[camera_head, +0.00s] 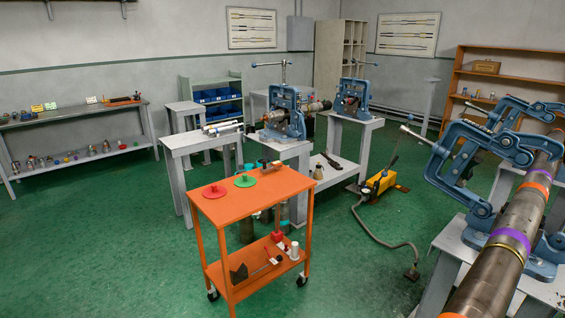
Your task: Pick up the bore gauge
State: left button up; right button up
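I cannot tell for sure which thing is the bore gauge. An orange cart (268,202) stands in the middle foreground. On its top lie a red disc (214,191) and a green disc (245,181), each with a small knob in the centre. A small dark and reddish item (268,165) lies near the back edge of the cart top. Silver cylindrical tools (223,128) lie on a light grey table behind the cart. Neither of my grippers shows in the head view.
Blue pipe vises (285,113) stand on grey stands behind the cart. At the right, a long pipe (507,245) rests in large blue vises. A yellow pump (380,182) and its hose lie on the green floor. The floor left of the cart is clear.

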aim_at(274, 165)
jog(key=i, duration=1.75)
